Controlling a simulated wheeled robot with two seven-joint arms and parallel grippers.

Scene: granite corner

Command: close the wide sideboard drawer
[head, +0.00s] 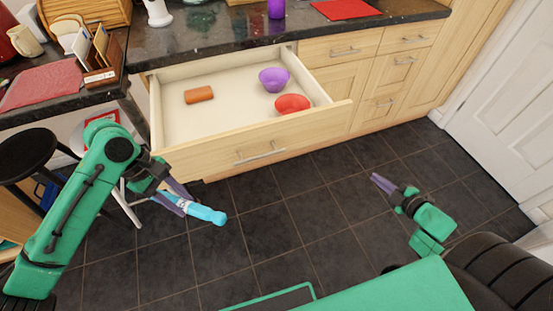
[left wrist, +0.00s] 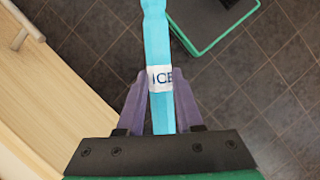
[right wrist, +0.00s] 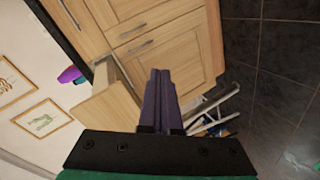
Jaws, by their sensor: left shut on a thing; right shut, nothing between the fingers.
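The wide sideboard drawer (head: 225,118) stands pulled out in the head view, with a pale wooden front and a metal bar handle (head: 260,153). Inside lie an orange-brown block (head: 199,95), a purple bowl (head: 273,79) and a red bowl (head: 292,104). My left gripper (head: 180,203) is shut on a light blue bottle-like object (head: 207,213) in front of the drawer's left part, apart from the handle. My right gripper (head: 382,184) is shut and empty over the floor, right of the drawer.
A dark stone worktop (head: 220,40) runs above the drawer. Closed cabinet drawers (head: 345,50) stand to its right. A black stool (head: 28,155) stands at left. The tiled floor (head: 300,210) before the drawer is clear. A white door (head: 500,90) is at right.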

